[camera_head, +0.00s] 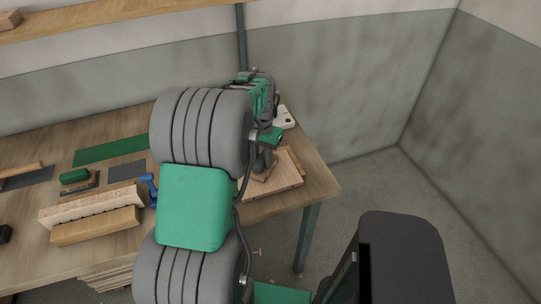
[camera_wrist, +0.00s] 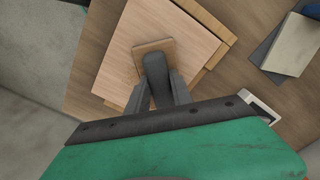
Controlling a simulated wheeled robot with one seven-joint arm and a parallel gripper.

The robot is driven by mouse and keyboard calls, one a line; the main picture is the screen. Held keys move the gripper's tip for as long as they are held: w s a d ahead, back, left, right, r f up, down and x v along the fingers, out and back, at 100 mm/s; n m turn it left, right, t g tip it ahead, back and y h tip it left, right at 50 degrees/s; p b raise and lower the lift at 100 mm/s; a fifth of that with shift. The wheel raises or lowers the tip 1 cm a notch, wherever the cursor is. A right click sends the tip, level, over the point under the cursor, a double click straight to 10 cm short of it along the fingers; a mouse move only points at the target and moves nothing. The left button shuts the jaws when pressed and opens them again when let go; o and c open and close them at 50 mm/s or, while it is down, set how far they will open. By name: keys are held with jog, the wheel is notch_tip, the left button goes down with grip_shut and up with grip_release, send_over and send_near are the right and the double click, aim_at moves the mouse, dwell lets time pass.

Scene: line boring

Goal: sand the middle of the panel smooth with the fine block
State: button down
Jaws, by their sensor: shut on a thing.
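The panel is a pale wooden board (camera_wrist: 190,35) on a slightly larger wooden board. In the head view the panel (camera_head: 287,172) lies at the right end of the workbench, partly hidden by my arm. My gripper (camera_wrist: 165,85) is shut on the dark grey handle of a sanding block (camera_wrist: 143,50) with a flat tan base. The block is over the middle part of the panel; I cannot tell whether it touches. In the head view the block (camera_head: 262,174) shows just below my gripper (camera_head: 264,158).
A block with a green handle (camera_head: 74,177), a green mat (camera_head: 110,149), grey sheets (camera_head: 126,170) and wooden beams (camera_head: 95,225) lie on the bench's left. A white holed piece (camera_head: 284,117) is behind the panel. The bench's right edge (camera_head: 322,165) is close to the panel.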

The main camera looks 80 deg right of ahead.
aim_at(251, 168)
jog(key=shift+w+a, duration=0.55)
jog(key=shift+w, duration=0.3)
jog(key=shift+w+a, duration=0.5)
jog(key=shift+w, duration=0.35)
jog(key=shift+r+p, duration=1.9)
jog(key=shift+r, duration=0.75)
jog(key=shift+w, duration=0.1)
